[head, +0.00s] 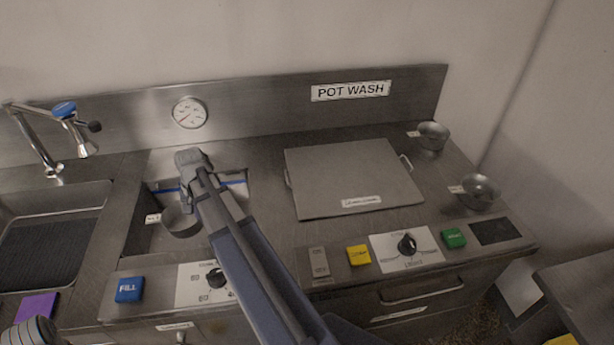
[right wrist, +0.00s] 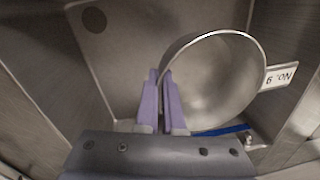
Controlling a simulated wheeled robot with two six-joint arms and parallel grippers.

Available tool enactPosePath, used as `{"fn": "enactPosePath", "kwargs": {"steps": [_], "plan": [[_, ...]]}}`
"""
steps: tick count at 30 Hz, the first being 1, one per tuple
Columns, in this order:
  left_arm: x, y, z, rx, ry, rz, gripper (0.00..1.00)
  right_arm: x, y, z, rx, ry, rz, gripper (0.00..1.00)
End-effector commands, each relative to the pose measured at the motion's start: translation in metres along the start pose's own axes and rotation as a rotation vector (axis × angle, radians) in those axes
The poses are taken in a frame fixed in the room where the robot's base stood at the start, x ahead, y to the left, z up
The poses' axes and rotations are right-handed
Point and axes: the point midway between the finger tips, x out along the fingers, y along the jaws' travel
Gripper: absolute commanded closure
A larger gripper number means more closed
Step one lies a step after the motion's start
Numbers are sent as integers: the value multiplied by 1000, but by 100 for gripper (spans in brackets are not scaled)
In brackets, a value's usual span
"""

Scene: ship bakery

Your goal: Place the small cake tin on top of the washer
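A small round metal tin (head: 180,222) with a white tag is in the left basin, in the head view. In the right wrist view the tin (right wrist: 225,85) fills the middle right, and its tag reads "NO. 9". My right gripper (right wrist: 161,80) has one finger inside the tin and one outside, closed on its near wall. In the head view my right gripper (head: 188,200) reaches down into the basin, its fingertips partly hidden. The washer has a flat square metal lid (head: 350,170), bare except for a label near its front edge. My left gripper is not in view.
Two similar tagged tins, one at the back (head: 432,136) and one in front (head: 479,192), stand right of the lid. Buttons and knobs (head: 407,245) line the front edge. A tap (head: 40,145) and sink (head: 45,235) are at left. A backsplash (head: 250,110) rises behind.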

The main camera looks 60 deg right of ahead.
Motion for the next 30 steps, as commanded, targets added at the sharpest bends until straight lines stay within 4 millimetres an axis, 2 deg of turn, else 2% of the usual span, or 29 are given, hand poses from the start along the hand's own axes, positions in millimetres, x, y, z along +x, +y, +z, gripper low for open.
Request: {"fn": "enactPosePath", "kwargs": {"steps": [1,5,12,16,20,30], "plan": [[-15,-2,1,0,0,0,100,-15,-2,0,0,0,0,100],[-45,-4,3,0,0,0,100,-45,-5,0,0,0,0,100],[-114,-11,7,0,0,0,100,-114,-13,0,0,0,0,100],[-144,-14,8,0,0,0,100,-144,-16,0,0,0,0,100],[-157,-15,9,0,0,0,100,-157,-17,0,0,0,0,100],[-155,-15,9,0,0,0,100,-155,-17,0,0,0,0,100]]}}
